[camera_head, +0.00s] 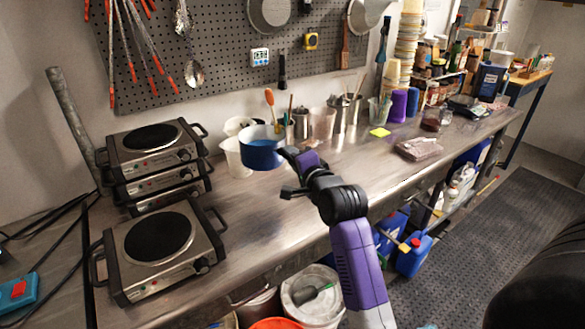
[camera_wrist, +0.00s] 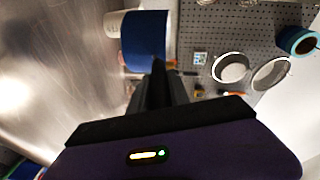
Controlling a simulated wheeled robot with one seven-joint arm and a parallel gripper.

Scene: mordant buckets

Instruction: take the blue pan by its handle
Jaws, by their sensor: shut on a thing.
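The blue pan (camera_head: 262,154) is above the left-middle part of the steel bench, in front of a white tub (camera_head: 236,160). Its blue side also shows at the top of the wrist view (camera_wrist: 146,40). My gripper (camera_head: 289,153) reaches in from the right to the pan's near right side. In the wrist view its dark fingers (camera_wrist: 158,78) are together, just below the pan's blue side. They are shut on the pan's handle, which they mostly hide. The pan looks upright. I cannot tell whether its base touches the bench.
Stacked hot plates (camera_head: 155,165) and a single hot plate (camera_head: 158,243) stand at the left. The front middle of the bench (camera_head: 262,215) is clear.

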